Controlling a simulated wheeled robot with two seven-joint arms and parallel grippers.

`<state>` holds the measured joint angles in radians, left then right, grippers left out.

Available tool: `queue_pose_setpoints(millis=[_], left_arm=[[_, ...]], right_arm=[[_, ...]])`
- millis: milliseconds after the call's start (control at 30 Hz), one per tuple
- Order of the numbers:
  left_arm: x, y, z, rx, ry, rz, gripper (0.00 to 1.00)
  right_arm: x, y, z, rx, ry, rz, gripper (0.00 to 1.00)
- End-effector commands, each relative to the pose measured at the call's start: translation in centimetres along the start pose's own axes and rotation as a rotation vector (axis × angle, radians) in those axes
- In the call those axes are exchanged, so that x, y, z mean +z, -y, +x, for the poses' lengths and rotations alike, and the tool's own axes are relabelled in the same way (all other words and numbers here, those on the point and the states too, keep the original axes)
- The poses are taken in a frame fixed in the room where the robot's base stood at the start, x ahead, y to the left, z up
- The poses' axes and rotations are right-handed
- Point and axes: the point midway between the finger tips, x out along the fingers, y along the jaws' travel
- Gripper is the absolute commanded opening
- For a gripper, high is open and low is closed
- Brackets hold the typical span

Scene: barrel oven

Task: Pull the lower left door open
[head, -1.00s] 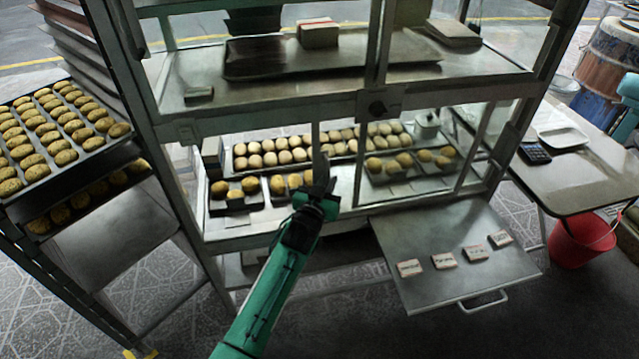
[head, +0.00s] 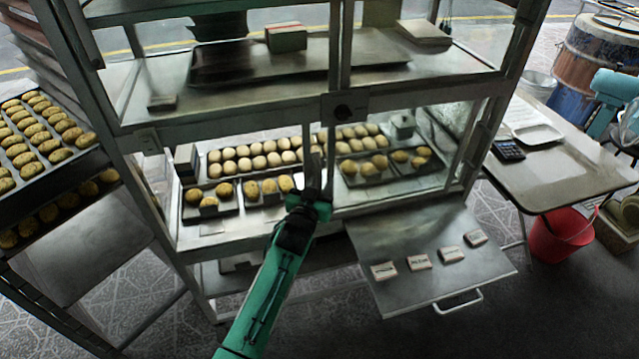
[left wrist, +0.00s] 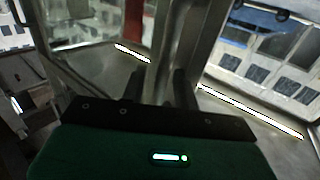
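The glass-and-metal cabinet (head: 240,118) fills the middle of the head view. Its lower left section, with trays of buns behind it, faces me; the outline of its door is hard to make out. My left gripper (head: 317,165) is upright at the inner edge of this section, just left of the middle post. Its two fingers stand apart. The left wrist view shows both fingers (left wrist: 172,88) at an upright metal strip (left wrist: 180,45); whether they touch it I cannot tell. My right gripper is not seen.
A metal shelf flap (head: 430,255) with several small labelled blocks juts out at the lower right. A rack with bun trays (head: 40,140) stands at the left. A side table (head: 570,170) and red bucket (head: 560,235) are at the right.

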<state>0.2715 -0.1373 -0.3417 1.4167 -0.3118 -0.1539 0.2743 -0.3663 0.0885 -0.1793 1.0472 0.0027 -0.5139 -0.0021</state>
Motion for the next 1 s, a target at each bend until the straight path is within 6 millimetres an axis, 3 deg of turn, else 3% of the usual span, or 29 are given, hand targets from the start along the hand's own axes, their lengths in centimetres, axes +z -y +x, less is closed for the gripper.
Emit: queue_pose_setpoints(millis=[367,667,1000], left_arm=[[0.0,0.1,-1.0,-0.001,0.0,0.001,0.31],[0.1,0.0,-6.5,0.0,0.001,0.001,0.31],[0.1,0.0,-12.4,0.0,0.001,0.0,0.31]], right_arm=[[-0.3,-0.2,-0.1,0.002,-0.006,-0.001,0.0],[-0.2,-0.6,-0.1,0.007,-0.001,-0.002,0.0],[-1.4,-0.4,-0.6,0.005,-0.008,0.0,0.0]])
